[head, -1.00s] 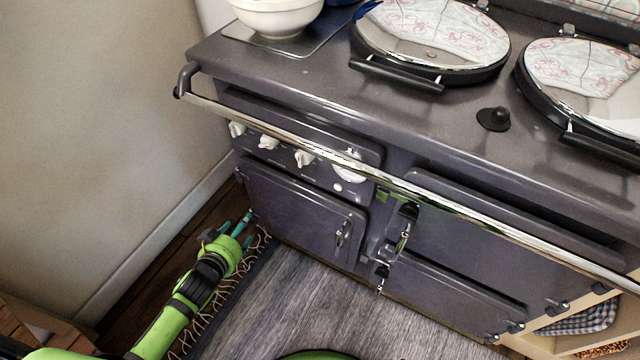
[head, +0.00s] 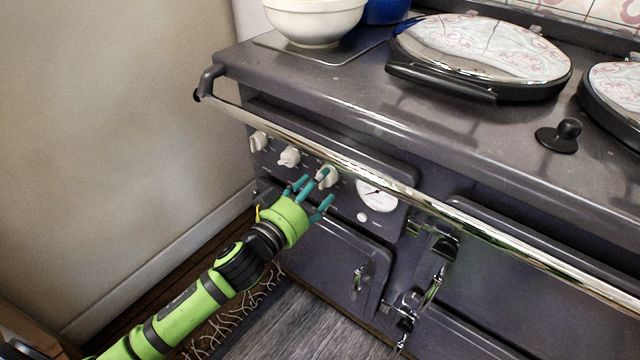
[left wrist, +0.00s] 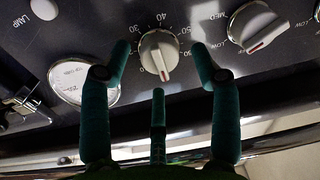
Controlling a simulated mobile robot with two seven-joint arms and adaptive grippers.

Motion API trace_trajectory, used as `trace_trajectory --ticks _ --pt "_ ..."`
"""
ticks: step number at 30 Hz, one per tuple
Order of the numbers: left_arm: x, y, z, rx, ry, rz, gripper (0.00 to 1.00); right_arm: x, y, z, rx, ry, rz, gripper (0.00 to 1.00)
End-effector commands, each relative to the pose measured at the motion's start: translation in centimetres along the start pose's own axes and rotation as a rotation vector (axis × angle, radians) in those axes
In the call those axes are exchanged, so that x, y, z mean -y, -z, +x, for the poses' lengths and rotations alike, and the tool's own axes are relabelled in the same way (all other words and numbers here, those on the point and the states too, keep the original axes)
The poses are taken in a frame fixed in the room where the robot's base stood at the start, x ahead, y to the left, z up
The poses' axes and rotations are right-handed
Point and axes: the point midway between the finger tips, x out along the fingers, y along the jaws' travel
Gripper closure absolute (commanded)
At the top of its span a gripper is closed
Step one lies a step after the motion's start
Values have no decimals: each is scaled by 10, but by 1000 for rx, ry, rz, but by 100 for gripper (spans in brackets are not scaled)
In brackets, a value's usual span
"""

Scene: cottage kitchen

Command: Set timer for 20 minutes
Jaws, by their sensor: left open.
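The timer knob (head: 326,176) is the white knob nearest the round gauge on the stove's front panel. In the left wrist view the timer knob (left wrist: 159,54) has numbers around it, with 30, 40 and 50 legible. Its red mark is at the lower end in that view; the numbers there are hidden or too dark to read. My left gripper (head: 316,194) is open, its teal fingers just in front of the knob. In the left wrist view my left gripper (left wrist: 160,75) has fingertips either side of the knob and one below; contact cannot be told. My right gripper is not in view.
A chrome rail (head: 300,142) runs across the stove front just above the knobs. A second knob (head: 289,157) and a third (head: 258,141) sit to the left. The gauge (head: 376,196) and a lamp button (head: 362,217) sit to the right. A wall (head: 110,130) is at left.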

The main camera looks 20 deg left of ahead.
Motion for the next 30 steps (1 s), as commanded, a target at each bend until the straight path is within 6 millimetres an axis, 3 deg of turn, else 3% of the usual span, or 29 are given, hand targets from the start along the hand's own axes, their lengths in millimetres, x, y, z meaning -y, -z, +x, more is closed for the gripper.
trace_trajectory --ticks 5,14,18,30 --pt "0 0 13 0 0 1 38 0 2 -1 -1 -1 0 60" --pt "0 -1 15 2 1 0 38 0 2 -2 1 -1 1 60" --pt "0 -1 14 1 1 0 94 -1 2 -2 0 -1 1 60" --pt "0 1 15 -4 1 36 94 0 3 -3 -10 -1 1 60"
